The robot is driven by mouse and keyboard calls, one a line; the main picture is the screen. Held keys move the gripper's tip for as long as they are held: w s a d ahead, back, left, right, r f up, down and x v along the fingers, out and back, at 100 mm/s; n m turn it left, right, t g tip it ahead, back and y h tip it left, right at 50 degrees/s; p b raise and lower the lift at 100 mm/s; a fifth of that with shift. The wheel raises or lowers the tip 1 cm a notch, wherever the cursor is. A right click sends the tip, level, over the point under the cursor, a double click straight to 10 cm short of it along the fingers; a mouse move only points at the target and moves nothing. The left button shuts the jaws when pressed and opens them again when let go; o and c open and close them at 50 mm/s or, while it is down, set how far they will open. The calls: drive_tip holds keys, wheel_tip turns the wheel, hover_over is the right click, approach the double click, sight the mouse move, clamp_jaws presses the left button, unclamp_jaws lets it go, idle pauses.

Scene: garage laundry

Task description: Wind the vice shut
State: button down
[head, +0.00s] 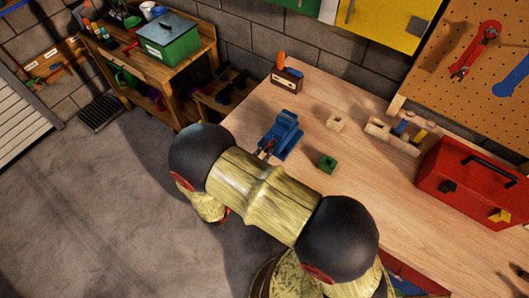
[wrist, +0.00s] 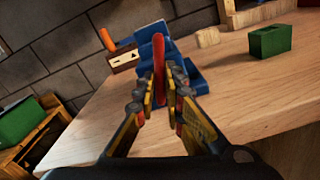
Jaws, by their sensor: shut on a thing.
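The blue vice (head: 286,132) stands on the wooden workbench near its left edge, just beyond my arm in the head view. In the wrist view the vice (wrist: 152,42) is straight ahead, partly hidden behind a red upright handle (wrist: 158,62). My gripper (wrist: 160,80) is shut on this red handle, with a finger on each side of it. In the head view my gripper is mostly hidden by my arm. The gap between the vice jaws cannot be made out.
On the workbench (head: 447,216) are a small wooden box (head: 287,78), a green block (head: 327,163), a pale block (head: 337,122) and a red toolbox (head: 478,182). A shelf unit with a green box (head: 168,40) stands at the back left. Floor at left is clear.

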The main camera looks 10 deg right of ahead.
idle(0.4)
drive_tip(key=c, duration=2.1)
unclamp_jaws()
drive_tip(key=shift+a+r, duration=0.1)
drive_tip(key=shift+a, duration=0.05)
drive_tip(key=shift+o, duration=1.1)
drive_tip(key=shift+s, duration=0.1)
drive_tip(key=v, duration=1.1)
drive_tip(key=shift+s+a, duration=0.25)
drive_tip(key=shift+s, duration=0.05)
